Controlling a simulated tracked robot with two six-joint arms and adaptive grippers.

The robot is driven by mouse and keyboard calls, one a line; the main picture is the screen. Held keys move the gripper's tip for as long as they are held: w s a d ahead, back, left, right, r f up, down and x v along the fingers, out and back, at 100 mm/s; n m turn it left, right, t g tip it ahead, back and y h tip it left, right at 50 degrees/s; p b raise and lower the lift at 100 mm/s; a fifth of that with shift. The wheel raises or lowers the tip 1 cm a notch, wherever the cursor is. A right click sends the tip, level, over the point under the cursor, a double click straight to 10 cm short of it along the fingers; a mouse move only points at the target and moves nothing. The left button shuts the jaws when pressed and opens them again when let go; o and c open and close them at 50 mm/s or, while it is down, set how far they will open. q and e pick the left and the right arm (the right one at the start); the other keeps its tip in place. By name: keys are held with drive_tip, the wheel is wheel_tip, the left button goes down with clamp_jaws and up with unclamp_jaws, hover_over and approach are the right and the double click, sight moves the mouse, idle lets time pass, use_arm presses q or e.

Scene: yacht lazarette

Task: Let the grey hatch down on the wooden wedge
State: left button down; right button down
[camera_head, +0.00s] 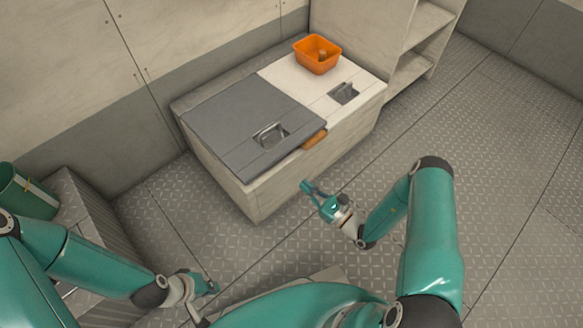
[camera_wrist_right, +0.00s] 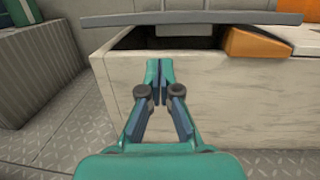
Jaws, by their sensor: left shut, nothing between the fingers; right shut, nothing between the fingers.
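The grey hatch (camera_head: 240,108) lies almost flat over the left part of the pale locker, its metal handle (camera_head: 270,135) near the front. In the right wrist view the front edge of the hatch (camera_wrist_right: 190,19) stands above the locker rim with a dark gap beneath. The orange-brown wooden wedge (camera_head: 315,139) is at the hatch's front right corner; in the wrist view the wedge (camera_wrist_right: 262,45) sits on the rim, under the hatch edge. My right gripper (camera_head: 306,187) is shut and empty before the locker front, below the hatch. My left gripper (camera_head: 212,287) is shut and empty, low at the left.
The pale locker (camera_head: 345,135) also has a white lid (camera_head: 303,85) with a recessed handle, and an orange bin (camera_head: 317,56) stands on it with a small item inside. Shelves (camera_head: 412,45) stand behind right. A green bucket (camera_head: 28,192) is at the left. The floor at right is clear.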

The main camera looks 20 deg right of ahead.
sight(286, 151)
drive_tip(key=shift+m+t+h, duration=0.4)
drive_tip(key=shift+m+h, duration=0.1)
drive_tip(key=shift+h, duration=0.3)
drive_tip(key=b+x, duration=0.1)
drive_tip(key=x, duration=0.2)
drive_tip(key=d+b+x, duration=0.1)
drive_tip(key=x, duration=0.2)
drive_tip(key=d+b+x, duration=0.1)
drive_tip(key=x, duration=0.2)
drive_tip(key=shift+w+a, duration=0.1)
drive_tip(key=shift+w, duration=0.55)
wheel_tip(286, 151, up, 3)
drive_tip(key=p, duration=0.3)
drive_tip(key=shift+w+r, duration=0.1)
